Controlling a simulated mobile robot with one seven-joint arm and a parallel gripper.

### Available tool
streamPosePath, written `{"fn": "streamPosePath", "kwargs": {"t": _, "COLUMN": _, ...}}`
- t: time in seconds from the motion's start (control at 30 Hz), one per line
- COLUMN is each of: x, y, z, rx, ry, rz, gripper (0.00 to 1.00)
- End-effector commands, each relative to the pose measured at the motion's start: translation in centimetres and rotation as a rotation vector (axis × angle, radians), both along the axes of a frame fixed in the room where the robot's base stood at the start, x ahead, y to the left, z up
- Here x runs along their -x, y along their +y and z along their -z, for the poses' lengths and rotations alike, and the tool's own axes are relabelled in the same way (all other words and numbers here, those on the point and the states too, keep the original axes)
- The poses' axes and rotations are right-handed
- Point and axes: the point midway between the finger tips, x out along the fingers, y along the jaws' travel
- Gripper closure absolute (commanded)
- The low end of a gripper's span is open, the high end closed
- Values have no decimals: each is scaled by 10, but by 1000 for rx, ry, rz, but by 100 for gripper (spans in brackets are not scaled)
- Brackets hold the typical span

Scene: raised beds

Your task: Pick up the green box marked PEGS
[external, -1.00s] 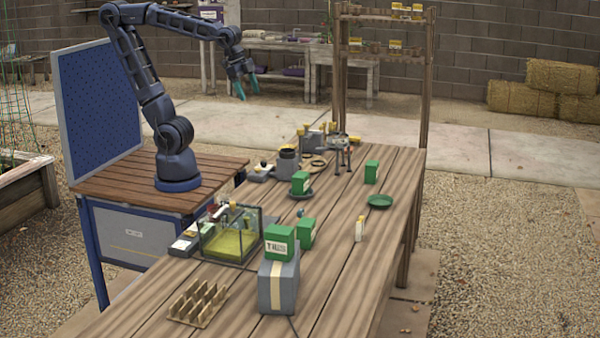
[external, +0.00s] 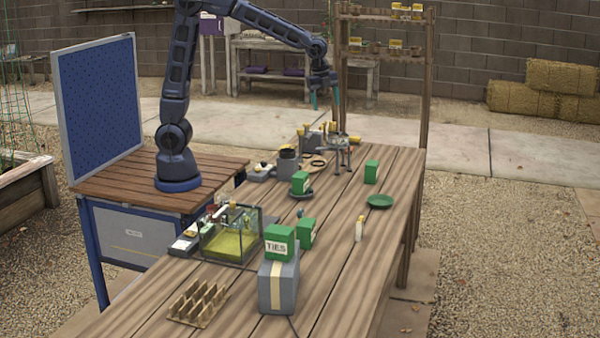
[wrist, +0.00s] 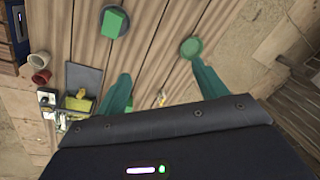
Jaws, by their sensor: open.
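No PEGS lettering is readable in either view. In the external view, several green boxes stand on the wooden table. One green box (external: 371,172) stands alone toward the back right. Another green box (external: 300,183) sits on a dark round dish left of it. A third green box (external: 306,232) stands behind the green box marked TIES (external: 279,242), which rests on a grey box. My gripper (external: 325,96) is open and empty, high above the table's far end. In the wrist view its teal fingers (wrist: 160,76) are spread apart, and a green box (wrist: 113,22) shows at the top.
A green dish (external: 380,201) and a small pale bottle (external: 360,229) stand at the table's right. A glass tank (external: 232,238) is at the left edge, with a slotted wooden rack (external: 198,304) in front.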

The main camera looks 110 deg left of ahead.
Motion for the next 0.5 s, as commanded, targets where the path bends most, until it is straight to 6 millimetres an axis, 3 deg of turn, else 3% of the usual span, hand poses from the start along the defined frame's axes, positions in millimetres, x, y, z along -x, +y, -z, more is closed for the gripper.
{"fn": "streamPosePath", "kwargs": {"t": 0.2, "x": -48, "y": 45, "z": 42, "rx": -12, "ry": 51, "rz": 140, "gripper": 29}}
{"fn": "streamPosePath", "kwargs": {"t": 0.5, "x": -100, "y": 109, "z": 112, "rx": -15, "ry": 108, "rz": 341, "gripper": 29}}
